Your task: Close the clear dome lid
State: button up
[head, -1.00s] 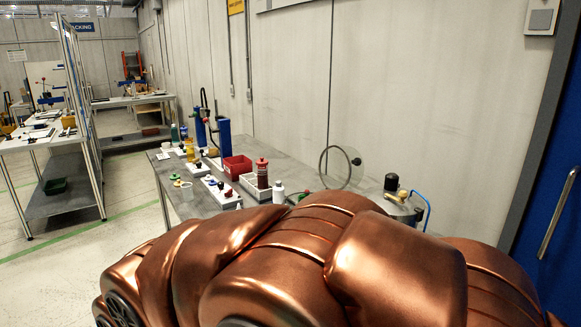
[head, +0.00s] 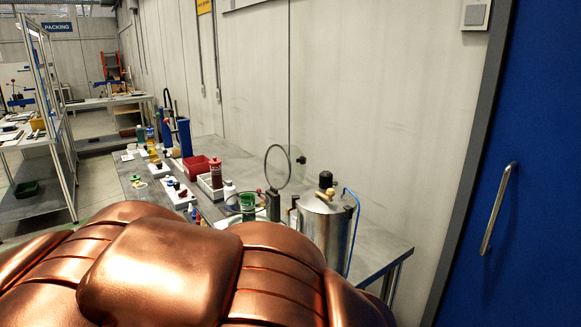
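The clear dome lid (head: 291,168) stands raised, roughly upright, on the bench, its dark ring-shaped rim facing left and a black knob (head: 301,160) on its far side. A dark upright post (head: 274,205) stands just below the rim. A green vessel (head: 247,203) sits in front of the lid, and what is under it is partly hidden by my copper-coloured arm. My gripper is not in view, so its distance from the lid cannot be told.
A steel pot (head: 324,228) with a black top and blue hose stands right of the lid. A red bin (head: 195,168), a red bottle (head: 216,173) and several small items crowd the bench to the left. The bench's right end (head: 385,250) is clear. A blue door (head: 530,160) is at right.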

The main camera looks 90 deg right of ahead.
aim_at(303, 160)
jog(key=k, duration=2.35)
jog(key=z, duration=1.75)
jog(key=i, duration=1)
